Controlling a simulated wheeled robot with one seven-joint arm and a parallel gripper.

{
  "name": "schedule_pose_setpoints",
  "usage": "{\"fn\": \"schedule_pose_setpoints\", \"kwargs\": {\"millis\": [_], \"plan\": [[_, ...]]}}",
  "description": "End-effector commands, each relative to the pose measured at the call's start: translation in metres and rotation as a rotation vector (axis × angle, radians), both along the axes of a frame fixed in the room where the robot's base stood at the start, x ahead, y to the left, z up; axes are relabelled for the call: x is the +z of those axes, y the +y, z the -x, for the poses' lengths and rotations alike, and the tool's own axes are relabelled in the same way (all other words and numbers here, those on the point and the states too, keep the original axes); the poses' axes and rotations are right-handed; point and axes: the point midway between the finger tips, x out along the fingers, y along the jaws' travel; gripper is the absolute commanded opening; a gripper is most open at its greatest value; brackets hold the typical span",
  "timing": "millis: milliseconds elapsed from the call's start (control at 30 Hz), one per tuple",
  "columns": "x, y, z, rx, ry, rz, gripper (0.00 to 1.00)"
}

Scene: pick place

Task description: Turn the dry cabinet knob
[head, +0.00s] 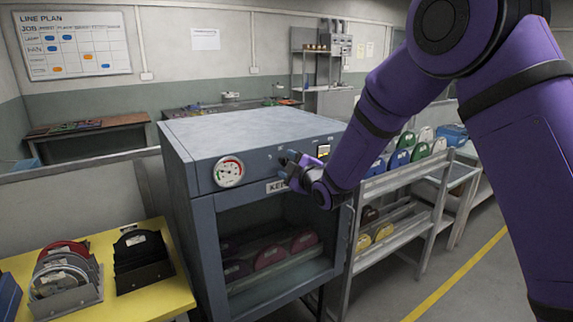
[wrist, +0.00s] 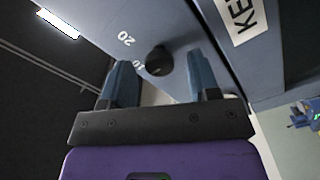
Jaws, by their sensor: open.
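The dry cabinet (head: 262,135) is a blue-grey box with a round dial gauge (head: 229,171) on its front panel and a window below. Its black round knob (wrist: 159,61) shows in the wrist view, beside the printed number 20. In the head view my gripper hides the knob. My gripper (wrist: 163,80) is open, with one blue finger to each side of the knob in the picture. The knob appears just beyond the fingertips; I cannot tell whether they touch it. In the head view my gripper (head: 286,165) is at the upper front panel, right of the gauge.
A yellow-topped table (head: 150,300) with racks of reels stands left of the cabinet. A grey shelf rack (head: 400,183) with coloured reels stands to its right, behind my arm. A label plate (wrist: 240,15) is close to my gripper. Floor is free at the lower right.

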Motion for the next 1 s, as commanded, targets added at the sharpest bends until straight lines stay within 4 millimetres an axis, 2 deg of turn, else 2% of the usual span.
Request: {"fn": "schedule_pose_setpoints", "kwargs": {"millis": [300,500,1000], "plan": [[0.000,-0.034,0.049,-0.002,0.001,0.001,0.56],[0.000,-0.047,0.070,-0.001,0.000,0.000,0.56],[0.002,-0.053,0.075,-0.004,0.004,-0.001,0.56]]}}
